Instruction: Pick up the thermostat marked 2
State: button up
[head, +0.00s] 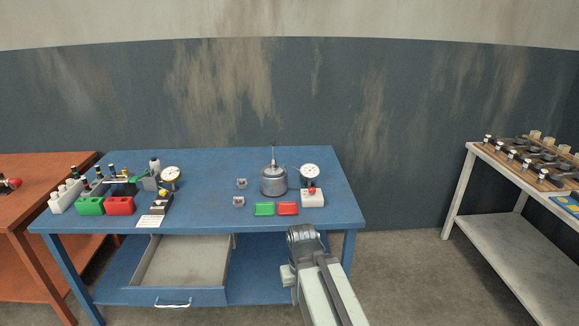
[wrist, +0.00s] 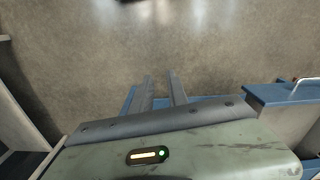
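Two small metal pieces, which look like the thermostats, lie on the blue table in the head view: a rear one (head: 242,183) and a front one (head: 238,202). Their marks are too small to read, so I cannot tell which is marked 2. My gripper shows in the wrist view (wrist: 160,78) with its two fingers apart and nothing between them. In the head view my arm reaches up in front of the table's right part, with the fingers hidden. The gripper is apart from both pieces.
A drawer (head: 178,265) hangs open below. A white bench (head: 500,185) stands at right.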

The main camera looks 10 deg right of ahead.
aim_at(273, 165)
jog(key=z, duration=0.9)
jog(key=i, duration=1.3)
jog(key=u, duration=2.9)
jog(key=i, duration=1.05)
